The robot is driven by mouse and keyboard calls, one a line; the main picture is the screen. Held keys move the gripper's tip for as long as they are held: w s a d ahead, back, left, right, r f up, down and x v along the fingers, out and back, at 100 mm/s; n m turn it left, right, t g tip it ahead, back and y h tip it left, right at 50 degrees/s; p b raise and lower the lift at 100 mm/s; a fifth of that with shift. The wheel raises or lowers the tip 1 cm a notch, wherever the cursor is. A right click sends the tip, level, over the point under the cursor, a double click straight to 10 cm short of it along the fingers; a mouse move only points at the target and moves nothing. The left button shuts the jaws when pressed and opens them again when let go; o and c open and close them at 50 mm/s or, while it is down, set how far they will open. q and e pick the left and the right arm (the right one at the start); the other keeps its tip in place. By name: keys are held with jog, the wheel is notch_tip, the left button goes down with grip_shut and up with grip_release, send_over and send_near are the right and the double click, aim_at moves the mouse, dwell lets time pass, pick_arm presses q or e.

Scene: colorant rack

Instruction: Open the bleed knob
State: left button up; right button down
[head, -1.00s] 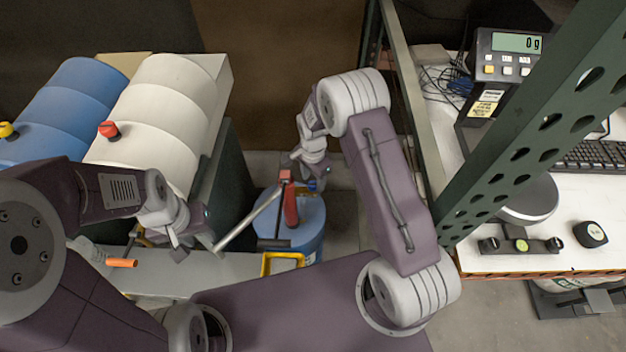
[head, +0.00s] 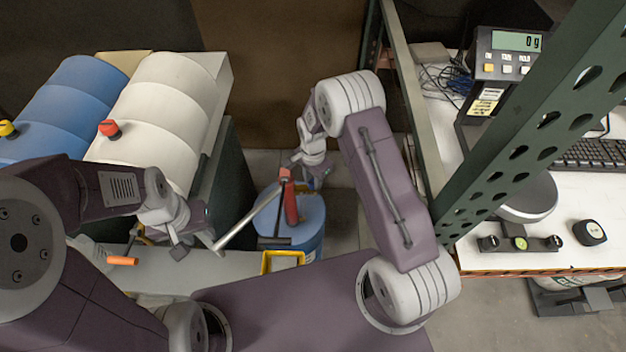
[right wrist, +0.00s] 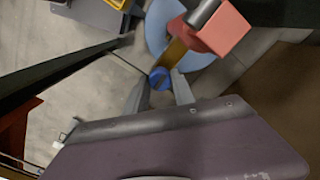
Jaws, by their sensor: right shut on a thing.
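A small blue knob (right wrist: 159,78), which I take as the bleed knob, sits between the fingertips of my right gripper (right wrist: 160,88) in the right wrist view. The gripper is shut on it. A yellowish fitting (right wrist: 174,52) joins it to a red block (right wrist: 222,30). In the head view my right gripper (head: 316,179) is beside the red-topped pump (head: 290,200) on the blue drum (head: 305,225); the knob is hidden there. My left gripper (head: 178,248) is at the left, near the pump's long grey handle (head: 247,220). Its jaw state is unclear.
White (head: 160,105) and blue (head: 75,100) drums lie at the left, with red and yellow taps. A yellow-rimmed bin (head: 283,260) stands before the blue drum. A green rack post (head: 530,120) and a table with a scale display (head: 510,45) are at the right.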

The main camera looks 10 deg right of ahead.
aim_at(313, 182)
jog(key=n, duration=0.8)
jog(key=shift+n+b, duration=0.3)
jog(key=shift+b, duration=0.05)
jog(key=n, duration=0.4)
jog(key=shift+n, duration=2.3)
jog(key=c, duration=1.1)
grip_release()
jog(key=shift+o, duration=0.2)
notch_tip(313, 182, up, 9)
jog(key=b, duration=0.1)
jog(key=shift+b, duration=0.3)
